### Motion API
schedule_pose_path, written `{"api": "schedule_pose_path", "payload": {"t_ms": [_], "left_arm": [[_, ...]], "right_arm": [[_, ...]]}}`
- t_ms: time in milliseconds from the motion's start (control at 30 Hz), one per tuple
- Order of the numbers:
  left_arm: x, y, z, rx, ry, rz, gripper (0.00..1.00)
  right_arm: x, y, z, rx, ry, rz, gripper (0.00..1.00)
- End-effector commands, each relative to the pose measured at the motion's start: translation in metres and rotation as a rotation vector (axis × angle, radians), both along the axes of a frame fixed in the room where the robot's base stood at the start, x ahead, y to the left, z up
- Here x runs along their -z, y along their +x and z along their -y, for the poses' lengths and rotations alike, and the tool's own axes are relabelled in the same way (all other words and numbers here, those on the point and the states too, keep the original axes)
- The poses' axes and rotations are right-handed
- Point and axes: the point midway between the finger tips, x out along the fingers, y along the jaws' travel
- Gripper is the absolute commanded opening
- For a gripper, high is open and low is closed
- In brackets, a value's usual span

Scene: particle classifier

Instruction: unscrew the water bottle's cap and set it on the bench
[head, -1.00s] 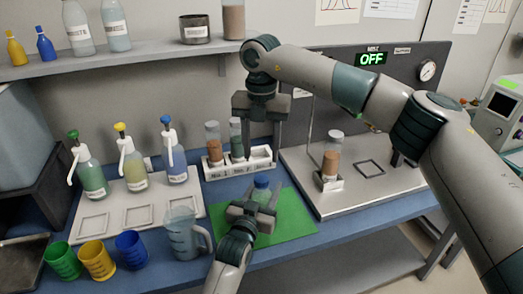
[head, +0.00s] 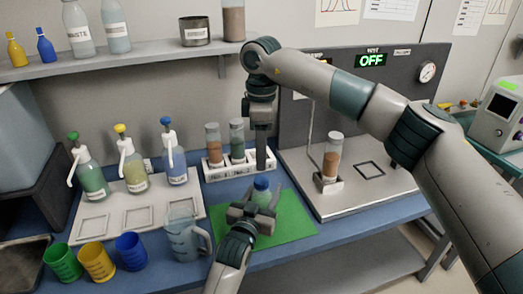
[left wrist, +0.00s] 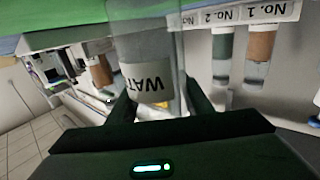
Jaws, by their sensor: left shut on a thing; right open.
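The water bottle (head: 261,195) stands upright on the green mat, with its blue cap (head: 261,183) on top. My left gripper (head: 256,208) is shut on the bottle's body from the front. In the left wrist view the bottle (left wrist: 147,80) shows upside down between the fingers, its label partly readable as "WAT"; the cap is hidden there. My right gripper (head: 261,152) is open and empty, seen edge-on, pointing down above and behind the cap, in front of the tube rack. It does not touch the cap.
The white rack (head: 240,170) with two tubes stands just behind the bottle. A measuring jug (head: 182,238) stands left of my left gripper. The green mat (head: 297,215) has bare room right of the bottle. A metal plate (head: 350,195) with a tube lies further right.

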Motion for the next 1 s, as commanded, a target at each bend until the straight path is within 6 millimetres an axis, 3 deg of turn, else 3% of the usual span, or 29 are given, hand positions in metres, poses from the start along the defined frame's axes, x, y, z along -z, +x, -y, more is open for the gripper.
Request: {"api": "schedule_pose_path", "payload": {"t_ms": [633,1000], "left_arm": [[0.001,0.0,0.0,0.0,0.0,-0.001,0.0],[0.001,0.0,0.0,0.0,0.0,-0.001,0.0]], "right_arm": [[0.004,0.0,0.0,0.059,-0.001,0.0,0.47],[0.042,0.0,0.001,0.059,-0.002,-0.002,0.47]]}}
